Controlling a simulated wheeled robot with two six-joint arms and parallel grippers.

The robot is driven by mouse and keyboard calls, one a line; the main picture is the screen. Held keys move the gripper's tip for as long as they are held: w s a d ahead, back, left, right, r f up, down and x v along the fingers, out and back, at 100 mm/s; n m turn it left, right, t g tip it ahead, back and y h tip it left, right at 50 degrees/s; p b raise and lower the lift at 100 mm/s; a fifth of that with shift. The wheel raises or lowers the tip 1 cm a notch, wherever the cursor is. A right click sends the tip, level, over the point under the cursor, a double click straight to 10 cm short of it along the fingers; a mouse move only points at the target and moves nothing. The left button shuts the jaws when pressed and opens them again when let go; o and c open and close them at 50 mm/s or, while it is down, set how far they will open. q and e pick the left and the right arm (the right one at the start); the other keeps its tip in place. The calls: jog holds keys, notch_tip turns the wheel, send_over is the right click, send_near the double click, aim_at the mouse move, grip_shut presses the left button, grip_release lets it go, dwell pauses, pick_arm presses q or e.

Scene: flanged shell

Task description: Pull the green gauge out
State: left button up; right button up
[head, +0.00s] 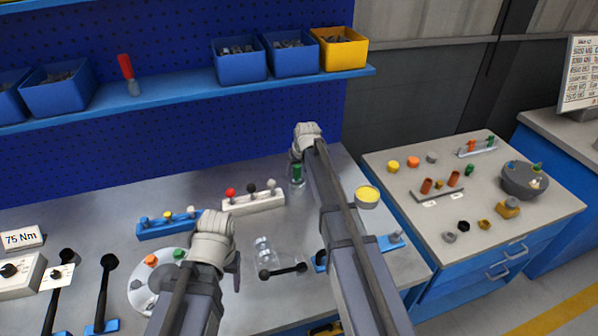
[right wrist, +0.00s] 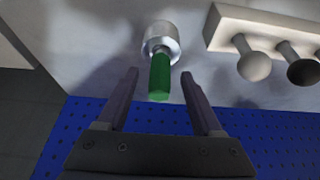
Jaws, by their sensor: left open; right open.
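The green gauge (head: 297,172) stands upright in a silver metal cylinder (head: 298,184) near the back of the left bench. In the right wrist view the green gauge (right wrist: 159,74) sticks out of the metal cylinder (right wrist: 161,42). My right gripper (right wrist: 160,78) is open, with one finger on each side of the gauge's free end and a visible gap to both. In the head view the right arm partly hides this gripper. My left gripper (head: 236,275) is low over the front of the bench, away from the gauge; its fingers are mostly hidden by its wrist.
A white rack (head: 253,203) with red, black and pale knobs stands just left of the gauge. A yellow-filled cup (head: 367,196) is to the right. A blue rack (head: 165,228), a round plate (head: 140,296) and a black-handled bar (head: 284,271) lie nearer the front.

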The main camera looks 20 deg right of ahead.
aim_at(297, 173)
pick_arm(q)
notch_tip(297, 173, down, 3)
jog(key=shift+f+b, duration=0.1)
jog(key=shift+b, duration=1)
pick_arm(e)
jog(key=x, duration=0.3)
jog(key=shift+f, duration=0.15)
jog(key=shift+c, duration=0.2)
grip_shut()
pick_arm(q)
notch_tip(297, 173, up, 7)
jog(key=p, duration=0.7)
pick_arm(e)
jog(key=shift+r, duration=3.55)
